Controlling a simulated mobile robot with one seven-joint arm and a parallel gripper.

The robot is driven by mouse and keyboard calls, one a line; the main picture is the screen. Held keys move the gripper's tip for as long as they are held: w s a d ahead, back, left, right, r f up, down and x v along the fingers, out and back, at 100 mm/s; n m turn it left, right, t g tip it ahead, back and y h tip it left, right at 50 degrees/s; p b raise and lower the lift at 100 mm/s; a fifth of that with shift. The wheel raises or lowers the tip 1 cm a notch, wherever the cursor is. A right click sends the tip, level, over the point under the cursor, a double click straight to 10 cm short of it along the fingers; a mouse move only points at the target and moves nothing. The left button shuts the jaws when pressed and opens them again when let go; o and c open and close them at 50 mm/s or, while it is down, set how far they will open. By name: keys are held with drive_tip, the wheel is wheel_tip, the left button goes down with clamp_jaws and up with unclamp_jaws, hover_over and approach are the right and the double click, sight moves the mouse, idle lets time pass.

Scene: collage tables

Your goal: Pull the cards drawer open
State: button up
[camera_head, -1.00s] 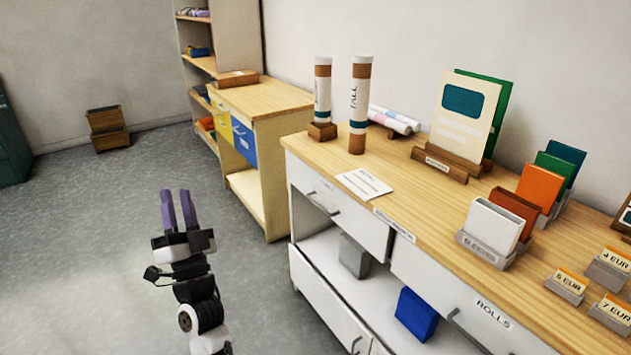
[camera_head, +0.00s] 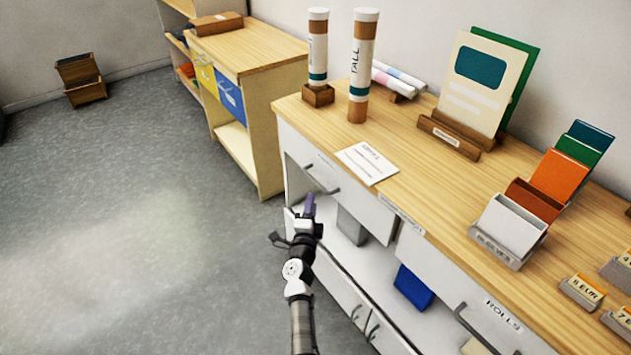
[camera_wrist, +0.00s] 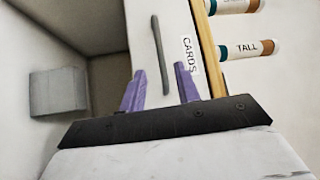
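The cards drawer (camera_head: 350,199) is the white front at the near left end of the long table, with a dark bar handle (camera_head: 322,182). It looks flush with the cabinet. In the wrist view the drawer front (camera_wrist: 175,20) carries a CARDS label (camera_wrist: 189,55) beside its grey handle (camera_wrist: 161,55). My gripper (camera_head: 309,203) is just in front of the drawer, near the handle. In the wrist view its purple fingers (camera_wrist: 160,69) are apart, with the handle appearing between them. I cannot tell whether they touch it.
An open shelf below the drawer holds a grey box (camera_head: 352,226) and a blue box (camera_head: 413,287). The ROLLS drawer (camera_head: 480,295) is to the right. Tall tubes (camera_head: 362,75) and a white paper (camera_head: 367,163) are on the tabletop.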

sight(316, 181)
drive_tip(key=b+x, duration=0.2)
drive_tip(key=x, duration=0.7)
drive_tip(key=shift+w, duration=0.3)
clamp_jaws()
